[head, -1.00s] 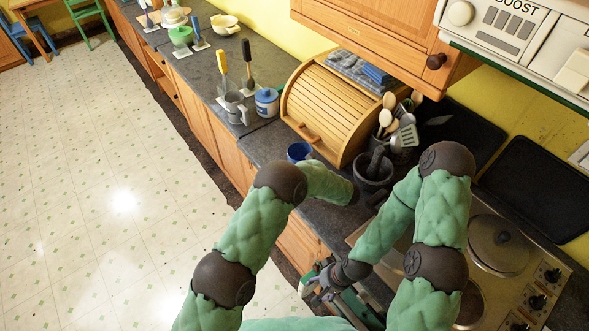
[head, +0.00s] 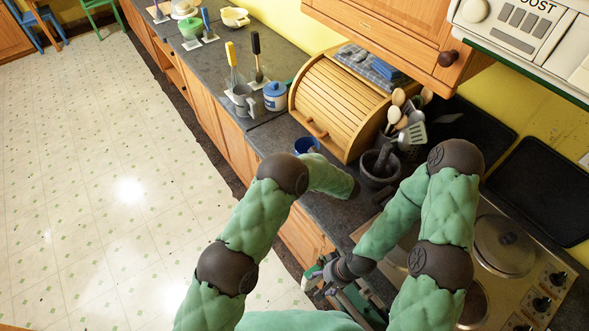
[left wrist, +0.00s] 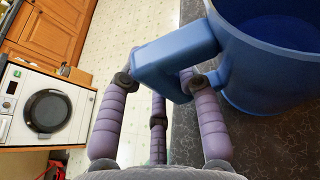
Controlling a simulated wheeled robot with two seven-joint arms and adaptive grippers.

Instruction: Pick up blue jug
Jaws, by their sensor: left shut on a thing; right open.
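The blue jug (head: 306,146) stands on the dark counter in front of the roll-top bread bin, partly hidden by my left arm. In the left wrist view the jug (left wrist: 268,65) is large at the upper right, its handle pointing left. My left gripper (left wrist: 173,85) has its fingers around the handle and is shut on it. The fingers are hidden in the head view. I cannot tell whether the jug is off the counter. My right gripper (head: 322,276) is open and empty, low by the counter's front edge, away from the jug.
The wooden bread bin (head: 343,105) is close behind the jug. A dark mortar (head: 379,168) and a utensil holder stand to its right. A grey mug (head: 242,100) and a blue-and-white canister (head: 274,96) stand further left. The hob (head: 500,245) is at the right.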

